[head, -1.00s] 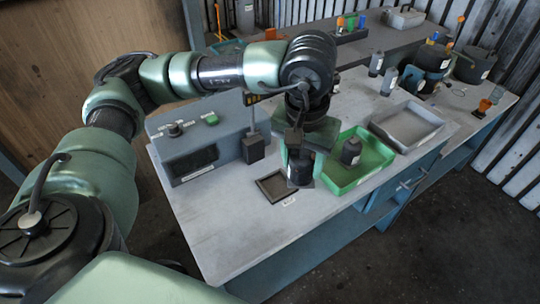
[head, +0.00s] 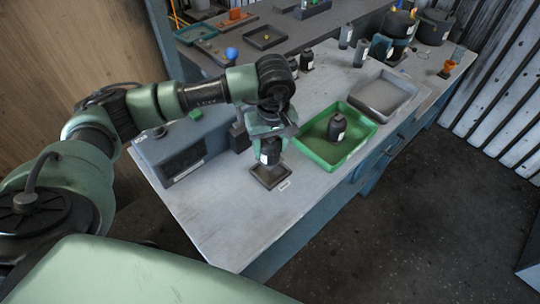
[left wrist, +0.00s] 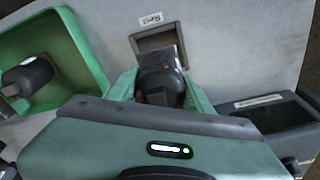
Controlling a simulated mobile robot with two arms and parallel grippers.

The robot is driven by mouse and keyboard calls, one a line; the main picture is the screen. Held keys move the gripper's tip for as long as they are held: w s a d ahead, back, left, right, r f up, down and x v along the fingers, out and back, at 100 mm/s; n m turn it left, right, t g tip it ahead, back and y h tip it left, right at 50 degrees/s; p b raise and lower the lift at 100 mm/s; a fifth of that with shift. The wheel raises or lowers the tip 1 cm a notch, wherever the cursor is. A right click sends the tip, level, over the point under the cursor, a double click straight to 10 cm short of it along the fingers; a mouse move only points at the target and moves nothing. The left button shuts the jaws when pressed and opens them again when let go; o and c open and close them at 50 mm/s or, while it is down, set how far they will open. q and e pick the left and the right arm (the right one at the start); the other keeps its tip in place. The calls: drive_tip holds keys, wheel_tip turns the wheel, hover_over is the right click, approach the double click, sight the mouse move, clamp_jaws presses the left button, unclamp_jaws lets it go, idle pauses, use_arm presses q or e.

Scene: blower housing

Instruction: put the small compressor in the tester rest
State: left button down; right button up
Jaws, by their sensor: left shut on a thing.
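The small compressor (head: 269,152), a dark cylinder with a pale label, hangs upright in my left gripper (head: 268,139), which is shut on it. The tester rest (head: 270,179) is a dark, shallow square tray on the bench, directly below the compressor. I cannot tell whether the compressor's base touches it. In the left wrist view the compressor (left wrist: 160,82) is between the green fingers and covers part of the rest (left wrist: 152,42), with the "Rest" label beyond. My right gripper is not in view.
A green tray (head: 313,150) right of the rest holds another dark cylinder (head: 337,127). A grey tray (head: 385,94) lies behind it. The grey tester box (head: 182,158) stands to the left. The bench front (head: 225,220) is clear.

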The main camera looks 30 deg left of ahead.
sight(270, 160)
use_arm(q)
drive_tip(key=shift+d+f, duration=0.15)
drive_tip(key=shift+f, duration=0.5)
wheel_tip(270, 160, down, 4)
drive_tip(key=shift+f+p, duration=0.1)
drive_tip(key=shift+p, duration=0.6)
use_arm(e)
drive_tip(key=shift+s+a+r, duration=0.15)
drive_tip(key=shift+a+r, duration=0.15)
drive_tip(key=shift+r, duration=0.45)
use_arm(q)
drive_tip(key=shift+f, duration=0.1)
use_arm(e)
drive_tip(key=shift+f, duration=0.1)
use_arm(q)
drive_tip(key=shift+f+b, duration=0.15)
drive_tip(key=shift+b, duration=0.15)
drive_tip(key=c, duration=0.6)
unclamp_jaws()
drive_tip(key=shift+c, duration=0.2)
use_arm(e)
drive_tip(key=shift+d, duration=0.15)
